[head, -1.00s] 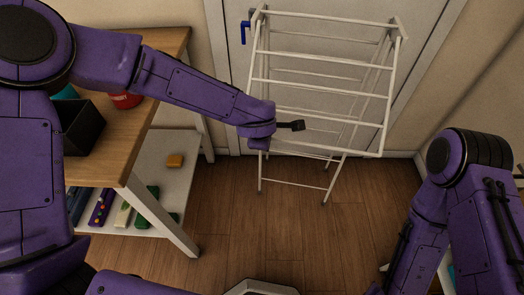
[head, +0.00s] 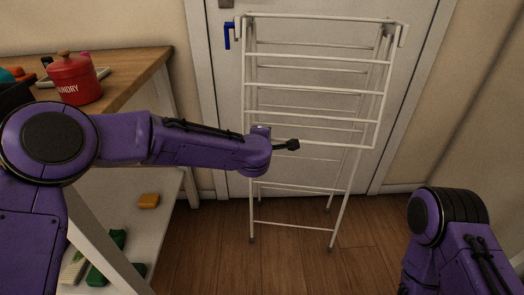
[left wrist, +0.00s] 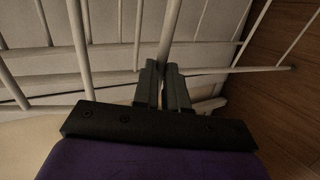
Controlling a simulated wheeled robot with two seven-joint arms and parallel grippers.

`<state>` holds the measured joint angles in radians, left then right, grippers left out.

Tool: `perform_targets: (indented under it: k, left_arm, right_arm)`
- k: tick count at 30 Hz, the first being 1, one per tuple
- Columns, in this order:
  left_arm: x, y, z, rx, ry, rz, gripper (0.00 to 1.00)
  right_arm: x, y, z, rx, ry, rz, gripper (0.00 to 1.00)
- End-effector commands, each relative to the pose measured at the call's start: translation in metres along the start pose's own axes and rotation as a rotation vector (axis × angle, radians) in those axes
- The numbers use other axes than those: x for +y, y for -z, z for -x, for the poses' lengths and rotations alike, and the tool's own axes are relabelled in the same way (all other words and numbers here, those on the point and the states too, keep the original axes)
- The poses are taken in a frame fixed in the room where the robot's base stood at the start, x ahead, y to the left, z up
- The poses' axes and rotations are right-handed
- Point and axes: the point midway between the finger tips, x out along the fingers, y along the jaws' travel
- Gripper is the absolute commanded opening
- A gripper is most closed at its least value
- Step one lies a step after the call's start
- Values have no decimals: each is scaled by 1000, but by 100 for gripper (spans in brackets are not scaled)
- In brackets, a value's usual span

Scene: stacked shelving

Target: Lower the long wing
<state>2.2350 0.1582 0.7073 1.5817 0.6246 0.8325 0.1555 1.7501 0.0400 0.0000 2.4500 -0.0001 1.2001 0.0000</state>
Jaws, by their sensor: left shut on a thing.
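The white drying rack (head: 325,20) stands upright in front of the door. Its long wing (head: 378,105), a panel of several white bars, slopes down along the near side from the top of the rack. My left gripper (head: 294,145) is at the wing's lower rail (head: 345,147). In the left wrist view my left gripper (left wrist: 163,72) is shut on a white bar (left wrist: 170,28) that runs between its fingers. The exact grip is partly hidden by the fingers. My right arm shows at the lower right, but its gripper is out of frame.
A blue hook (head: 227,36) hangs beside the rack. The wooden floor (head: 290,265) in front is clear.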

Motion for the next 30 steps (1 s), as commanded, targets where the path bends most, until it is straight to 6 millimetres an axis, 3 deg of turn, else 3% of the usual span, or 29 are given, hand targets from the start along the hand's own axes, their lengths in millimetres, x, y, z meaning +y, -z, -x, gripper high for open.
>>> perform_targets:
  k: [12, 15, 25, 30]
  left_arm:
    - [0, 1, -2, 2, -6, 1, 0]
    - [0, 1, -2, 2, -6, 1, 38]
    - [2, 0, 2, 1, -7, 1, 38]
    - [4, 0, 34, -1, -8, -2, 38]
  right_arm:
    - [0, -1, -2, 0, 0, 0, 0]
    - [0, -1, -2, 0, 0, 0, 0]
    - [0, 0, -1, 0, 0, 0, 0]
    - [1, 2, 6, 0, 0, 0, 0]
